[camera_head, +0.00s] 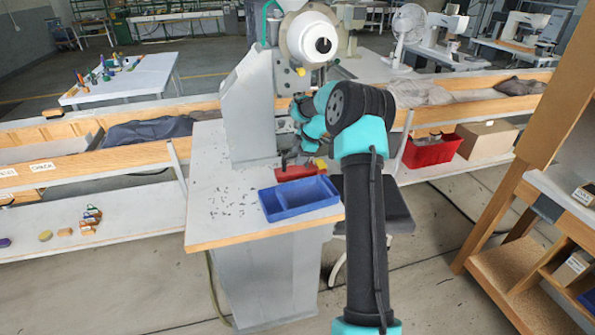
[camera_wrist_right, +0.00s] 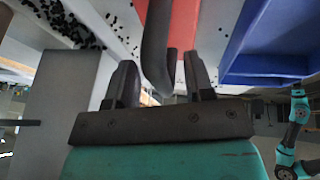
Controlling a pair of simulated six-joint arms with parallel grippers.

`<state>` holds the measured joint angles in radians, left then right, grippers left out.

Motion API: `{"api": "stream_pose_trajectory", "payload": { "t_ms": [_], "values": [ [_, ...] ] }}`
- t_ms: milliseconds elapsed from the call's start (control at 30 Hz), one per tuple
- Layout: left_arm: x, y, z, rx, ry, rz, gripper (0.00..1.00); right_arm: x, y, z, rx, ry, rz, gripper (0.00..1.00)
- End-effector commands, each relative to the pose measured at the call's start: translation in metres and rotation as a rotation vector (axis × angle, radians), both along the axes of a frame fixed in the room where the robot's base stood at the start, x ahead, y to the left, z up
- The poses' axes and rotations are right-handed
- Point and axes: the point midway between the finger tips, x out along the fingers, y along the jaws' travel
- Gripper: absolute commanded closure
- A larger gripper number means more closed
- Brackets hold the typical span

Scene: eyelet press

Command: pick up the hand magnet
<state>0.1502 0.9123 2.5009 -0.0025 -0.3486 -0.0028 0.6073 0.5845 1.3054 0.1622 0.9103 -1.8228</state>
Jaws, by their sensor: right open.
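The hand magnet (camera_head: 295,172) is a red bar with a dark handle, lying on the press table between the press and the blue tray. In the right wrist view its dark curved handle (camera_wrist_right: 155,50) shows between my fingers, with the red body beyond. My right gripper (camera_wrist_right: 160,78) is open, one finger on each side of the handle. I see no clear grip on it. In the head view my right wrist hangs over the table at the press, and its fingertips are hard to make out. My left gripper is not in view in the head camera.
A blue divided tray (camera_head: 300,198) stands right beside the magnet at the table's front right. The grey press (camera_head: 252,105) rises behind. Small dark bits (camera_head: 228,200) are scattered on the white tabletop (camera_head: 210,228). A red bin (camera_head: 432,152) sits on the bench behind.

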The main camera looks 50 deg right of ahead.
Motion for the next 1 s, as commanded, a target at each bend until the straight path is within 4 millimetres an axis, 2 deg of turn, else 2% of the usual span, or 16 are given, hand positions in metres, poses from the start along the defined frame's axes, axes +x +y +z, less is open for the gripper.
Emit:
{"api": "stream_pose_trajectory", "payload": {
  "t_ms": [433, 933, 1000],
  "values": [
    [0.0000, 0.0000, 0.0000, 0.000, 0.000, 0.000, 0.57, 0.0001, 0.0000, 0.0002, 0.000, 0.000, 0.000, 0.52],
    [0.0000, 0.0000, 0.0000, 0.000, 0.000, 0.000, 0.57, 0.0001, 0.0000, 0.0002, 0.000, 0.000, 0.000, 1.00],
    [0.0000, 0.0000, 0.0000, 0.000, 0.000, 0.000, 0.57, 0.0003, -0.0003, 0.0014, -0.001, -0.002, 0.000, 1.00]
  ]
}}
